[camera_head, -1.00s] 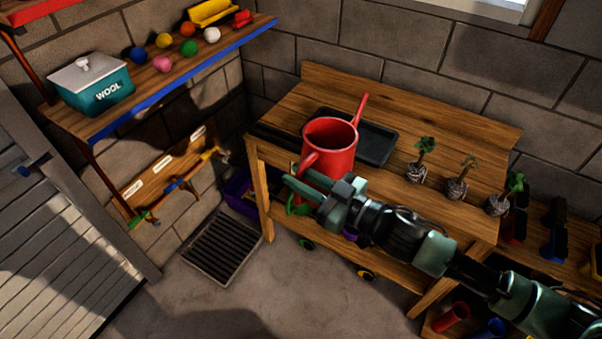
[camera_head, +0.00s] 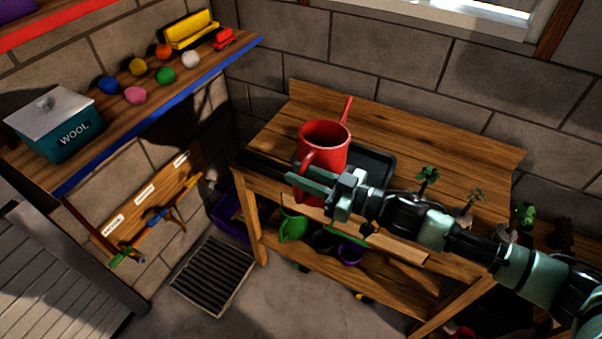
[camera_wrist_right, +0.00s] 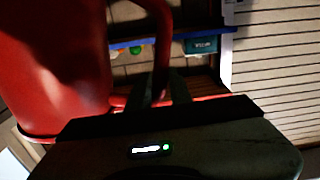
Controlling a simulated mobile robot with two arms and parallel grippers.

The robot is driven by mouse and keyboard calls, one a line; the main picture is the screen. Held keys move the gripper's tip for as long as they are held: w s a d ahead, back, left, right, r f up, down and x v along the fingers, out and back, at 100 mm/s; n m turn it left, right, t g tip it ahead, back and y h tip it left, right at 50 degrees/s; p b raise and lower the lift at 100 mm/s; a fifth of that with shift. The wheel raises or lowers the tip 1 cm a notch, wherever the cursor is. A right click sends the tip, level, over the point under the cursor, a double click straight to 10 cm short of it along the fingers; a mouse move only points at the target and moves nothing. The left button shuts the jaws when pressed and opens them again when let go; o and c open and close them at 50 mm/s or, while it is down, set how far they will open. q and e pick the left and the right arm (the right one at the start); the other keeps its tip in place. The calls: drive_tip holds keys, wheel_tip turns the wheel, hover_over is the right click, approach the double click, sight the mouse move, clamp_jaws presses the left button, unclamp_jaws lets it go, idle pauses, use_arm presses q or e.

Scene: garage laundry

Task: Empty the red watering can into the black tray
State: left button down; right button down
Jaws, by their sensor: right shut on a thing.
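The red watering can (camera_head: 326,135) is upright at the left of the wooden bench, its spout pointing up and to the back right. My right gripper (camera_head: 318,180) is shut on the can's handle at its near side. The can's red body (camera_wrist_right: 50,70) fills the left of the right wrist view, with the handle (camera_wrist_right: 161,50) between the fingers. The black tray (camera_head: 374,165) lies on the bench behind and right of the can, partly hidden by the can and my arm. I cannot tell whether the can touches the bench. My left gripper is out of view.
Small seedlings (camera_head: 428,176) stand on the bench to the right, close to my right arm. A shelf (camera_head: 180,90) with a wool box (camera_head: 62,128) and coloured balls is at the left. Green and purple pots (camera_head: 292,226) sit under the bench. A floor grate (camera_head: 212,276) lies left.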

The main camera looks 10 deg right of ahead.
sight(302, 162)
drive_tip(key=r+m+p, duration=0.1)
drive_tip(key=r, duration=0.1)
drive_tip(key=w+r+m+p, duration=0.1)
drive_tip(key=r+m, duration=0.1)
drive_tip(key=shift+p, duration=0.4)
drive_tip(key=shift+w+d+r+m+p, duration=0.25)
drive_tip(key=shift+w+d+r+m, duration=0.25)
drive_tip(key=shift+w+m, duration=0.3)
drive_tip(key=shift+w+d+r+m+p, duration=0.3)
drive_tip(key=shift+w+d+r+m, duration=0.25)
drive_tip(key=shift+m, duration=0.3)
drive_tip(key=shift+w+d+r+m+p, duration=0.25)
drive_tip(key=shift+w+d+r+m, duration=0.2)
drive_tip(key=shift+w+m, duration=0.35)
drive_tip(key=w+d+r+m+p, duration=0.3)
drive_tip(key=w+d+m+p, duration=0.1)
drive_tip(key=w, duration=0.4)
drive_tip(key=shift+d+r+m+p, duration=0.3)
drive_tip(key=shift+d+r+m, duration=0.15)
drive_tip(key=shift+d, duration=0.35)
